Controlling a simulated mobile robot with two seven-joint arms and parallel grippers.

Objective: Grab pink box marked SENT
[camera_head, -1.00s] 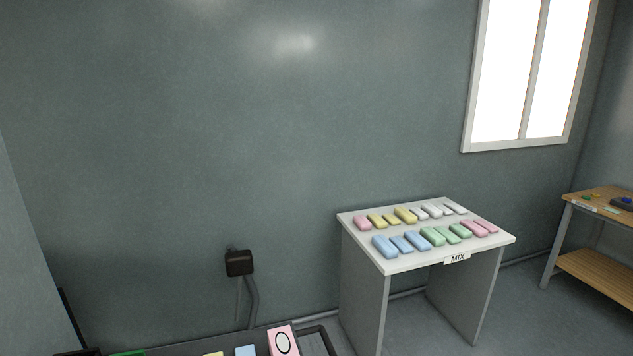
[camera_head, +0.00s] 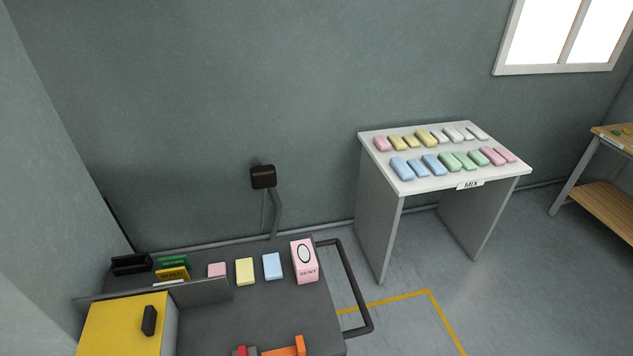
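The pink box marked SENT (camera_head: 306,263) stands at the right back corner of a dark grey machine top (camera_head: 215,316), near its right edge. It is upright, with a dark oval outline on its face and the word SENT below. Nothing touches it. Neither of my grippers is in view.
A yellow cabinet (camera_head: 123,324) with a black handle is at front left. A black rail (camera_head: 356,290) loops off the right side. A white MIX table (camera_head: 447,182) holds several coloured bars.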

